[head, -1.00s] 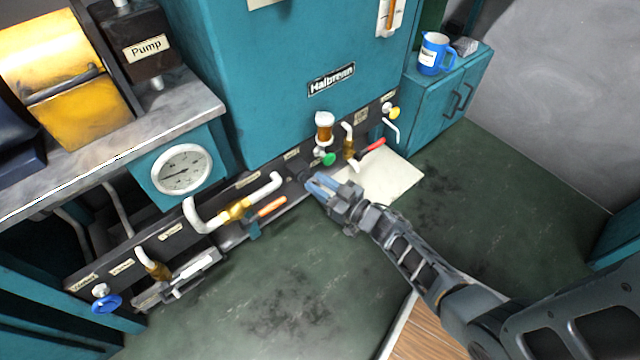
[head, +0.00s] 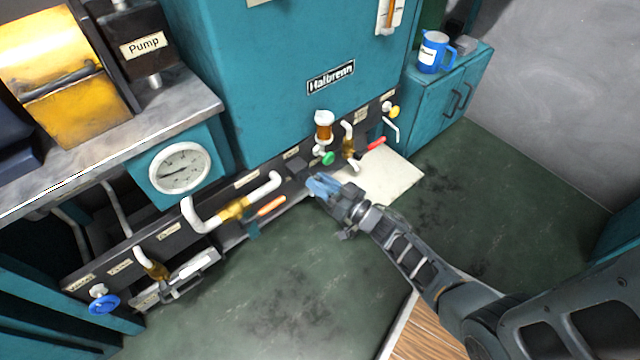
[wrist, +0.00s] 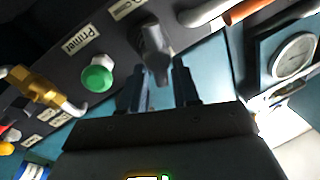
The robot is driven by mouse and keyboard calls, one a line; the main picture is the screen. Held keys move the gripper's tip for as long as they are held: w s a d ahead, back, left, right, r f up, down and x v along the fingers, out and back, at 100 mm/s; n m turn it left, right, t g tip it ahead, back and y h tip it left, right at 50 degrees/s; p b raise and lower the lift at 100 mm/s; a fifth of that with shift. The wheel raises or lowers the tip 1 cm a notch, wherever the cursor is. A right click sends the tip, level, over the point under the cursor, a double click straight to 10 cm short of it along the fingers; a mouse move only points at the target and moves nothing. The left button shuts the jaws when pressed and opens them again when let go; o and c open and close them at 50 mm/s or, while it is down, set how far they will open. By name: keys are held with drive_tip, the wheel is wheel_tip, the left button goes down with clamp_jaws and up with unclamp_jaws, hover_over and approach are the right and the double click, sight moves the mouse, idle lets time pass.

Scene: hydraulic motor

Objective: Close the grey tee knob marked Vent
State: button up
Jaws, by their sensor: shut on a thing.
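The grey tee knob (wrist: 153,42) is on the dark valve panel, at the upper middle of the wrist view. In the head view it is a small dark shape (head: 298,167) left of the green knob. A pale label (wrist: 124,8) is beside it, too cut off to read. My gripper (wrist: 160,85) is shut on the tee knob, with its lower end between the two dark fingers. In the head view my gripper (head: 316,184) is at the panel, its blue-tinted fingers pointing up and left. The exact contact is hard to see there.
The green knob (wrist: 97,78) marked Primer is close beside my fingers. A white pipe with brass valve (head: 235,209) and orange handle (head: 271,206) lies left. A red handle (head: 376,143) and yellow knob (head: 393,111) are right. The green floor (head: 300,290) is clear.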

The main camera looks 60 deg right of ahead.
drive_tip(key=m+b, duration=0.1)
drive_tip(key=m, duration=0.1)
drive_tip(key=f+m+h+b, duration=0.1)
drive_tip(key=m, duration=0.2)
drive_tip(key=d+m, duration=0.1)
drive_tip(key=m, duration=0.2)
drive_tip(key=shift+s+f+t+h+b, duration=0.15)
drive_tip(key=shift+t+h+b, duration=0.15)
drive_tip(key=shift+h+b, duration=0.1)
drive_tip(key=m, duration=0.3)
drive_tip(key=m+h+b, duration=0.1)
drive_tip(key=shift+f+m, duration=0.3)
clamp_jaws()
drive_tip(key=shift+f+m+h+b, duration=0.15)
drive_tip(key=shift+m+h, duration=0.15)
drive_tip(key=shift+m, duration=0.65)
drive_tip(key=shift+f+m+h+b, duration=0.15)
drive_tip(key=shift+m+h, duration=0.15)
drive_tip(key=shift+m, duration=0.65)
drive_tip(key=o, duration=1)
unclamp_jaws()
drive_tip(key=shift+r, duration=0.1)
drive_tip(key=shift+c, duration=0.2)
drive_tip(key=p+v, duration=0.1)
drive_tip(key=v, duration=0.7)
drive_tip(key=shift+p, duration=0.3)
